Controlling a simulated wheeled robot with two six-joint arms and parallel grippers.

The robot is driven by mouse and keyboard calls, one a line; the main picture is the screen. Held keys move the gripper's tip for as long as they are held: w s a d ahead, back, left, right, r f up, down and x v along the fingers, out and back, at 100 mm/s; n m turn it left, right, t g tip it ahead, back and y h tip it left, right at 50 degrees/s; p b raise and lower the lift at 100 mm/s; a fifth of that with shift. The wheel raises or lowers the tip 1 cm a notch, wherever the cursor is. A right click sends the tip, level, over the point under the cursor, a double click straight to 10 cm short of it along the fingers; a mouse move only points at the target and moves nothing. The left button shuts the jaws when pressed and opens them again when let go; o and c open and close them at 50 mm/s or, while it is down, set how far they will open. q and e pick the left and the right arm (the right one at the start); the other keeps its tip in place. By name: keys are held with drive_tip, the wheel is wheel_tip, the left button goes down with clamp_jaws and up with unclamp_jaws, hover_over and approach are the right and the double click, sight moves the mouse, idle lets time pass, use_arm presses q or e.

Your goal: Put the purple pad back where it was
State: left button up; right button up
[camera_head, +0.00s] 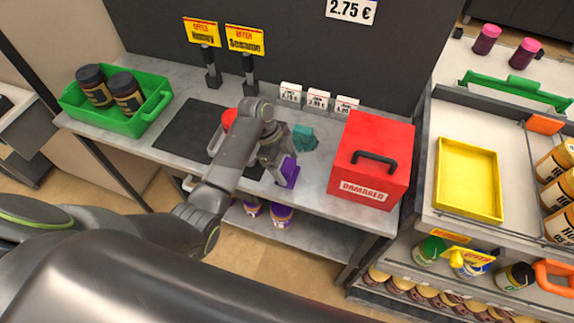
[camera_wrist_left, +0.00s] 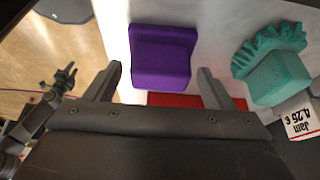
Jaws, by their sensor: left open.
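The purple pad (camera_head: 288,173) sits on the grey counter near its front edge, left of the red box. In the left wrist view the purple pad (camera_wrist_left: 163,55) lies just beyond the opening between the fingers, apart from both. My left gripper (camera_head: 279,157) is open and empty, right beside the pad. In the left wrist view my left gripper (camera_wrist_left: 162,78) shows its two fingers spread wide. A teal brush-like piece (camera_head: 304,139) stands behind the pad; it also shows in the left wrist view (camera_wrist_left: 278,76). My right gripper (camera_wrist_left: 62,82) shows small at the left; its jaw state is unclear.
The red "DAMAGED" box (camera_head: 371,160) stands close on the right. Price cards (camera_head: 318,99) stand behind. A dark mat (camera_head: 185,132) and a green crate (camera_head: 118,118) with two jars are on the left. A yellow tray (camera_head: 468,210) is on the right unit.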

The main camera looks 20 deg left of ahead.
use_arm(q)
drive_tip(key=v, duration=1.1)
drive_tip(key=shift+r, duration=0.1)
